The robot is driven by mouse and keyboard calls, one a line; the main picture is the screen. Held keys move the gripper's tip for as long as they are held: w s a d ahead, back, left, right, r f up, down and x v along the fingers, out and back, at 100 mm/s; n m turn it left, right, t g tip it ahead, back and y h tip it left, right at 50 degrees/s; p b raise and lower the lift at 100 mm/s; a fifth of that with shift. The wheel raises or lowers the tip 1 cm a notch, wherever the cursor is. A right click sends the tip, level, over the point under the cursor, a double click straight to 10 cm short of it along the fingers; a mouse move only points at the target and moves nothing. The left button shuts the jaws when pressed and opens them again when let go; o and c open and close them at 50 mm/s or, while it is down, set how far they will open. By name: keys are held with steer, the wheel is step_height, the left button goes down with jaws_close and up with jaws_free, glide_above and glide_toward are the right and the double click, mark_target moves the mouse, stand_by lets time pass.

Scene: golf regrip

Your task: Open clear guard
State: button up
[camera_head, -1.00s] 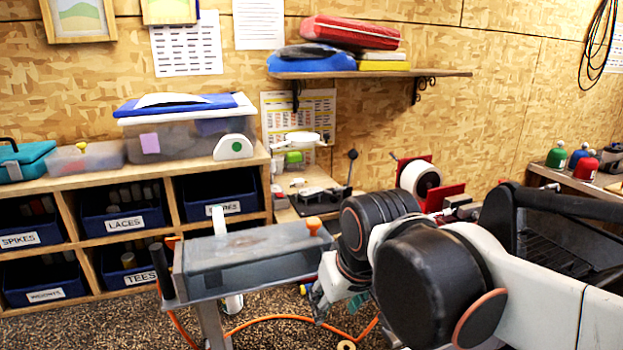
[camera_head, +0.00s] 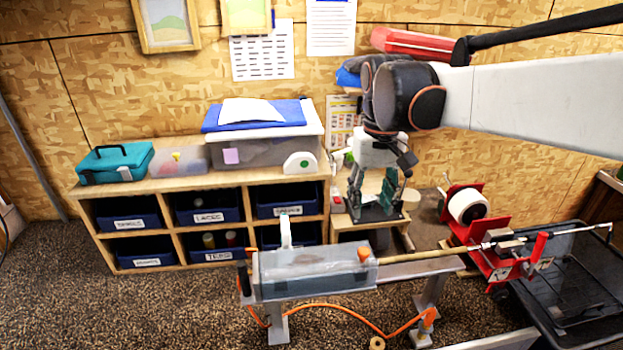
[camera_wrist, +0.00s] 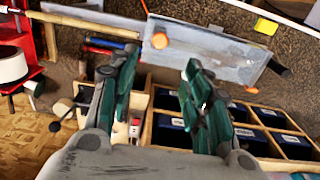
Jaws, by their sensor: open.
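The clear guard (camera_head: 315,270) is a see-through box cover, closed over the left end of the grey bench (camera_head: 405,270). An orange knob (camera_head: 363,254) sits at its right end. The guard (camera_wrist: 205,52) and its orange knob (camera_wrist: 160,41) also show beyond the fingertips in the wrist view. My gripper (camera_head: 374,190) is open and empty, above and behind the guard's right end, and apart from it. Its two green fingers (camera_wrist: 160,72) stand wide apart in the wrist view. A tan club shaft (camera_head: 430,256) runs right from the guard.
A red stand with a white tape roll (camera_head: 468,207) is at right, beside a black tray (camera_head: 575,300). A cubby shelf (camera_head: 205,220) with labelled blue bins is behind the guard. An orange hose (camera_head: 345,310) lies on the floor. The floor at front left is clear.

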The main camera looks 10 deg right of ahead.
mark_target(364, 251)
step_height(364, 251, down, 14)
steer(key=shift+r+b, duration=0.15)
steer(key=shift+b, duration=0.25)
steer(key=shift+c, duration=0.4)
steer(key=shift+r, duration=0.1)
jaws_close()
